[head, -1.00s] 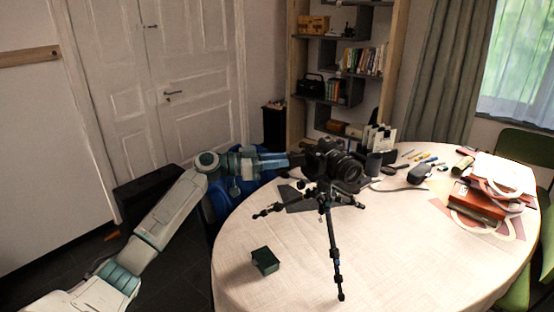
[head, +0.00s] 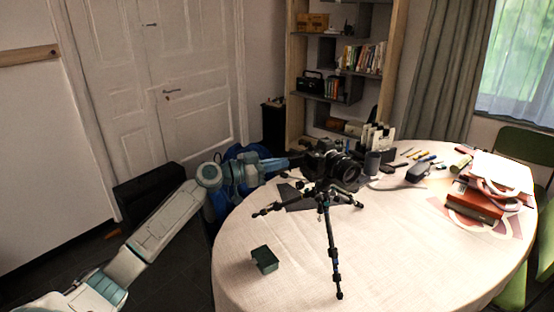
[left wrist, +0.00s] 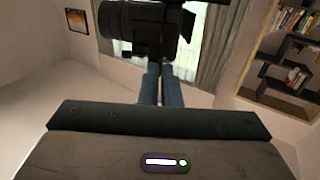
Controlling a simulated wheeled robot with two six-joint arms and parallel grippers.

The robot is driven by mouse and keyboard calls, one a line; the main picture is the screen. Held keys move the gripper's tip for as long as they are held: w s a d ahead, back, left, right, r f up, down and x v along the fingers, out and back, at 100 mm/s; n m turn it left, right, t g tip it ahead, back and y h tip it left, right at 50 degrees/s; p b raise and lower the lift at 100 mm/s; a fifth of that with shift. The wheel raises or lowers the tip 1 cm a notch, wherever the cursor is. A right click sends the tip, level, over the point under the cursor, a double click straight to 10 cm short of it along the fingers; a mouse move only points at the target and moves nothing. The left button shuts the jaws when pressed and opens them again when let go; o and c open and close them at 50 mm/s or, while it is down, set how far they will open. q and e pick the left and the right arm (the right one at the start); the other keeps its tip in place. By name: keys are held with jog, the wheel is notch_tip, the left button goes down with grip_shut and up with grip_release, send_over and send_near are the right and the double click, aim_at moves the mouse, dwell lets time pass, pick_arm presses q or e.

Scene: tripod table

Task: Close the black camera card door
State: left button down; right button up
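The black camera (head: 328,163) stands on a small black tripod (head: 331,240) on the round table, its lens turned right and toward me. In the left wrist view the camera (left wrist: 143,28) fills the top middle, dark, just past my fingertips. My left gripper (head: 294,161) reaches in from the left, its tips at the camera's left side; I cannot tell whether they touch it. In the left wrist view its two blue-grey fingers (left wrist: 161,72) lie close side by side, with nothing seen between them. The card door cannot be made out. My right gripper is not in view.
A small green box (head: 264,259) lies on the table's (head: 270,220) front left. A stack of books and papers (head: 480,195) is at the right. Several small items and a dark pouch (head: 418,172) lie behind. The front of the table is mostly clear.

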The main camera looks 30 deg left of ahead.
pick_arm(q)
jog(key=d+n+t+y+p, duration=0.2)
jog(key=d+n+y+p, duration=0.2)
jog(key=d+p, duration=0.3)
jog(key=shift+s+d+y+p, duration=0.3)
jog(key=shift+y+p, duration=0.5)
jog(key=shift+p, duration=0.05)
jog(key=c, duration=2)
grip_release()
jog(key=shift+w+d+f, duration=0.1)
jog(key=shift+f, duration=0.05)
jog(key=o, duration=0.4)
jog(key=shift+d, duration=0.1)
jog(key=shift+c, duration=0.2)
